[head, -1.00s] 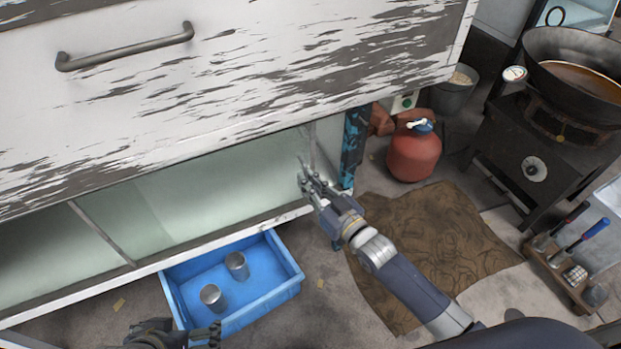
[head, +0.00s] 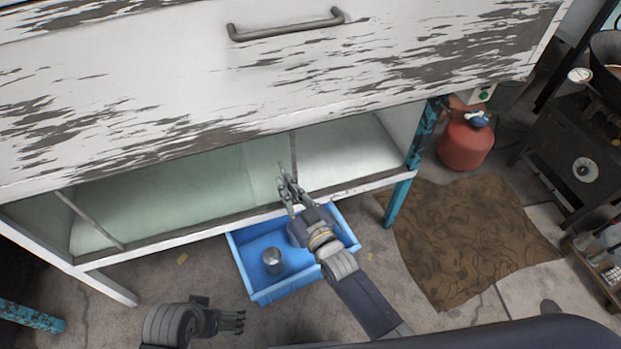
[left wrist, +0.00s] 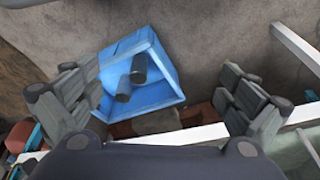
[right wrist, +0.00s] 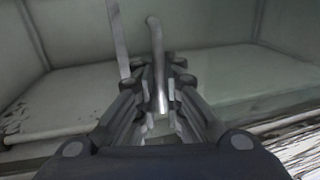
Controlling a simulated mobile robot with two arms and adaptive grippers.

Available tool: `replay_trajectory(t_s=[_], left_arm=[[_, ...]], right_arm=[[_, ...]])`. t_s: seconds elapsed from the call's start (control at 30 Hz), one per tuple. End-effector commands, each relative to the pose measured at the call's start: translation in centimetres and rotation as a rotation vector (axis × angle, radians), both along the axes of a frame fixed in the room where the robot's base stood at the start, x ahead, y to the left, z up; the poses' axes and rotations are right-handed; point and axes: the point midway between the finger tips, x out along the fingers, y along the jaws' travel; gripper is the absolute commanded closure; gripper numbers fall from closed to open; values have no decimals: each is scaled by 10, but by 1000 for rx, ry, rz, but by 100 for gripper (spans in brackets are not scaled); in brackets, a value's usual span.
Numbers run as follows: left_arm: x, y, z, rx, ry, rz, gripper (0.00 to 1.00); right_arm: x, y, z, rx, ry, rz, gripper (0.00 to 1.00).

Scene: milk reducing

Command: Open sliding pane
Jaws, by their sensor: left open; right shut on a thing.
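The sliding pane (head: 215,185) is a greenish glass sheet in the low front of the white cabinet. A thin upright edge bar (head: 293,155) stands at its right side, and the space to the right of the bar looks open. My right gripper (head: 288,183) is at this bar. In the right wrist view, its fingers (right wrist: 160,95) are closed around a round metal handle (right wrist: 157,60). The fingers partly hide the handle. My left gripper (head: 240,322) is low in the head view, away from the cabinet. In the left wrist view its fingers (left wrist: 160,90) are spread and empty.
A blue crate (head: 262,290) with metal cups (head: 273,260) sits on the floor below my right gripper. A blue cabinet leg (head: 398,200), a red gas bottle (head: 466,145) and a brown mat (head: 470,235) are to the right. A drawer handle (head: 287,28) juts out above.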

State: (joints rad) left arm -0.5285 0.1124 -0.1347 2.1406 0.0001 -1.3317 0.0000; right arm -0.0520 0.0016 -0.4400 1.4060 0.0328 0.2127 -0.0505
Motion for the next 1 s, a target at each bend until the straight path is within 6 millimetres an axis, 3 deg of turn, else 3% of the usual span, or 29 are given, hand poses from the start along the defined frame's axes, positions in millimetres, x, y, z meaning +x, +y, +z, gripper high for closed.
replay_trajectory(t_s=[0.1,0.23,0.7,0.73,0.8,1.0], left_arm=[[0,0,-4,1,3,0,1],[0,0,-7,1,4,-1,1],[1,0,-8,0,3,-1,1],[1,0,-8,0,3,-1,1],[1,0,-8,0,3,-1,1],[0,0,-8,0,3,-1,1]], right_arm=[[-5,19,0,4,1,1,100],[-7,29,1,3,-1,1,100],[-8,34,0,1,-2,1,100],[-8,34,0,1,-2,1,85],[-8,34,0,0,-1,1,72],[-8,33,0,0,-1,0,72]])
